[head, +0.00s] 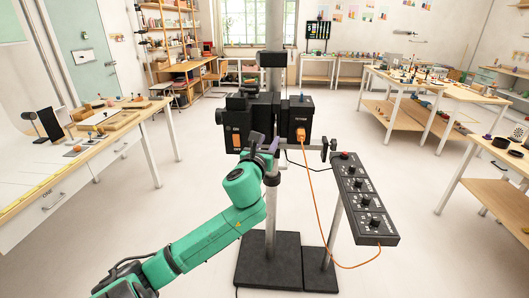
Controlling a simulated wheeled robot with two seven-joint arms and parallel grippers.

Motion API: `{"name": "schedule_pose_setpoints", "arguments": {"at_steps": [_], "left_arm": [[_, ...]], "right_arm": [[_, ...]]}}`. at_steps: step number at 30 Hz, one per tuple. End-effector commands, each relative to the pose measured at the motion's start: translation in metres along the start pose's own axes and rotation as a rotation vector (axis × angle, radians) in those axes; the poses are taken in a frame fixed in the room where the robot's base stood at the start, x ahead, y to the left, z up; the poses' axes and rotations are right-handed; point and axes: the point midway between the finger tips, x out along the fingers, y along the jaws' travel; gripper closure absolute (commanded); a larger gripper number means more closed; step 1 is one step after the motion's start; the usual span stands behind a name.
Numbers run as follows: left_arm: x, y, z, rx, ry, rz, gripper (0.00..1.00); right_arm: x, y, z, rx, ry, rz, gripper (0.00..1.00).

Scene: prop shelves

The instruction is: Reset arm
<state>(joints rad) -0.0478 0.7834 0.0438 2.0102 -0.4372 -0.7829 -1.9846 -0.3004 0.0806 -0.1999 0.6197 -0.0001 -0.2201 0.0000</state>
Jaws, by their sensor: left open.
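My green left arm reaches in from the bottom left. Its gripper (265,143) is open, in front of the lower part of a black apparatus (264,108) on a stand. I cannot tell whether the fingers touch the apparatus. The apparatus has orange parts on its front and a small dark handle (325,150) at its right side. The arm hides part of the apparatus's underside and its post. A slanted black control panel (366,200) with several knobs and a red button (345,155) stands to the right. My right gripper is out of view.
An orange cable (316,200) hangs from the apparatus to the panel. Dark base plates (270,262) stand on the floor. A workbench (60,165) is at the left, with tables (440,88) at the right. The pale floor between is mostly clear.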

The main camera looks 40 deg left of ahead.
Motion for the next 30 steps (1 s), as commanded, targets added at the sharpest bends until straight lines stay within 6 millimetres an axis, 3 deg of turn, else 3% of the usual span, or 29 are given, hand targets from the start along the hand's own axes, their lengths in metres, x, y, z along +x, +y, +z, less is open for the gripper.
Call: {"name": "schedule_pose_setpoints", "arguments": {"at_steps": [3, 7, 24, 26, 27, 29, 30], "left_arm": [[-0.028, -0.001, -0.004, 0.000, 0.002, -0.003, 0.59], [-0.043, -0.001, -0.001, -0.001, 0.000, -0.002, 0.59], [-0.044, -0.001, -0.002, -0.006, 0.003, 0.000, 0.59], [-0.040, 0.003, -0.012, -0.031, 0.025, 0.006, 0.59], [-0.035, 0.007, -0.027, -0.070, 0.054, 0.014, 0.59], [-0.027, 0.015, -0.061, -0.161, 0.119, 0.036, 0.59], [-0.021, 0.023, -0.093, -0.242, 0.176, 0.060, 0.59]], "right_arm": [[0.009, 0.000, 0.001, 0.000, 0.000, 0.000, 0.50], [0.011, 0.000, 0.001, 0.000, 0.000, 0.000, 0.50], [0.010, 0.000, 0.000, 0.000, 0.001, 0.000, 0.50], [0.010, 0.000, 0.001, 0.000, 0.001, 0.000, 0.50], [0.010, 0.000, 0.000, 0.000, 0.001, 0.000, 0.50], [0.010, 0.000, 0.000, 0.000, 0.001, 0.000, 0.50], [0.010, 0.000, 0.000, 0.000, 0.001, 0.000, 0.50]]}}
